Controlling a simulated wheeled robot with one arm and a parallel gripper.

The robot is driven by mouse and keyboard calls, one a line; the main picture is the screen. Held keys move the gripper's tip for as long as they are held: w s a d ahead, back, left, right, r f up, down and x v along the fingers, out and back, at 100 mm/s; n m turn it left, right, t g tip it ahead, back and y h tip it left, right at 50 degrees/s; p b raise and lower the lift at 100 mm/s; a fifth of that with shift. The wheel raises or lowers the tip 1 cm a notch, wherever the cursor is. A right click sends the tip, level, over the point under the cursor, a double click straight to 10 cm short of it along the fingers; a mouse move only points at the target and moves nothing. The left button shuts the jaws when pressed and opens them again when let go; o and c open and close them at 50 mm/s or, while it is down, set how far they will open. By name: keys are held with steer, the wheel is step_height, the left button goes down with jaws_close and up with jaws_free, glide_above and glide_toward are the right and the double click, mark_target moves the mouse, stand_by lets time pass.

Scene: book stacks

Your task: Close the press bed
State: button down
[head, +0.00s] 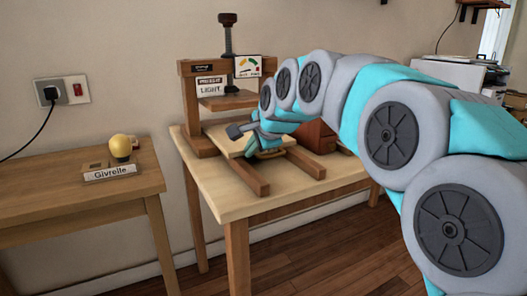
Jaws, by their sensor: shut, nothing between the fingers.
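The wooden press (188,105) stands on the table in the middle of the head view, with a dark screw (226,35) on top and a "LIGHT" sign on its frame. Its pale bed (226,142) sticks out at the front, over two wooden rails (249,178). My gripper (262,148) is at the bed's outer end, shut and holding nothing. A dark grey bar (238,131) shows beside it; I cannot tell whether it is a handle of the bed. My arm comes in from the right and hides part of the press. Contact between gripper and bed is unclear.
The press table (225,200) has some bare top at its front left. A reddish-brown box (316,137) sits behind my gripper. A wall socket (62,91) has a plugged cord.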

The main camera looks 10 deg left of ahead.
steer(key=w+a+p, duration=0.1)
steer(key=w+a, duration=0.1)
steer(key=w, duration=0.1)
steer(key=w+a+p, duration=0.1)
steer(key=w+a, duration=0.1)
steer(key=w, duration=0.1)
steer(key=w+a+p, duration=0.1)
steer(key=w+a, duration=0.1)
steer(key=w, duration=0.1)
steer(key=shift+w+a+p, duration=0.2)
steer(key=shift+w+p, duration=0.1)
steer(key=shift+p, duration=0.05)
steer(key=shift+w+a+r, duration=0.1)
steer(key=shift+w+a, duration=0.05)
steer(key=shift+w, duration=0.1)
